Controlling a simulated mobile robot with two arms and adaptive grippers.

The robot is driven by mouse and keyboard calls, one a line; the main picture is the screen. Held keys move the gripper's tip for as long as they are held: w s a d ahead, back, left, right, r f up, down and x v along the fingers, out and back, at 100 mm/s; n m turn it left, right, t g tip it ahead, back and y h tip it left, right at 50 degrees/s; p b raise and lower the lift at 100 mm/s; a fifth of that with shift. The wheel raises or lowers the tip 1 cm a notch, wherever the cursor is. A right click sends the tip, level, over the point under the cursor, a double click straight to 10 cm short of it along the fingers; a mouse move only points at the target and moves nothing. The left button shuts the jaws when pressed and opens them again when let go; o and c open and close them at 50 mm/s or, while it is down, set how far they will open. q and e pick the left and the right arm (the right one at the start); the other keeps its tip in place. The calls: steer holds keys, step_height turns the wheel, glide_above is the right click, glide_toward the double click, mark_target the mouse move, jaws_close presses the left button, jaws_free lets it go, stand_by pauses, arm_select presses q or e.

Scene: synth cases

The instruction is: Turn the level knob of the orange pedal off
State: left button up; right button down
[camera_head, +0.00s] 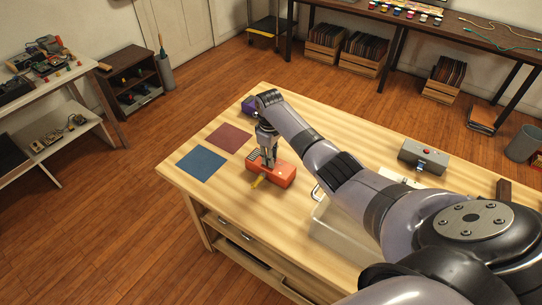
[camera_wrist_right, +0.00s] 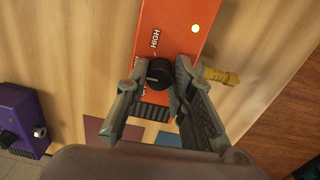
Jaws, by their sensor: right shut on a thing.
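The orange pedal (camera_head: 284,175) lies on the wooden table, and it also fills the upper middle of the right wrist view (camera_wrist_right: 176,17). Its round black knob (camera_wrist_right: 159,72) sits beside the printed word HIGH; another label is mostly hidden by a finger. A small lamp (camera_wrist_right: 195,28) on the pedal glows yellowish. My right gripper (camera_head: 269,163) reaches down onto the pedal from above. In the wrist view its two fingers (camera_wrist_right: 161,76) are closed on opposite sides of the knob. The knob's pointer is too small to read surely. My left gripper is out of view.
A yellow plug (camera_wrist_right: 221,76) sticks out of the pedal beside my right finger. A purple pedal (camera_head: 248,105) stands farther back. A blue mat (camera_head: 201,164) and a dark red mat (camera_head: 229,137) lie left of the orange pedal. A grey box (camera_head: 424,156) stands at the right.

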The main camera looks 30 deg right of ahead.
steer(key=shift+r+n+p, duration=0.1)
steer(key=shift+n+p, duration=0.45)
steer(key=shift+n, duration=0.65)
steer(key=n, duration=0.2)
steer(key=shift+d+n+p, duration=0.1)
steer(key=shift+n+p, duration=0.2)
steer(key=shift+p, duration=0.05)
steer(key=n, duration=0.3)
steer(key=shift+w+n, duration=0.1)
steer(key=shift+n, duration=1.7)
steer(key=c, duration=1.4)
jaws_free()
steer(key=shift+o, duration=0.2)
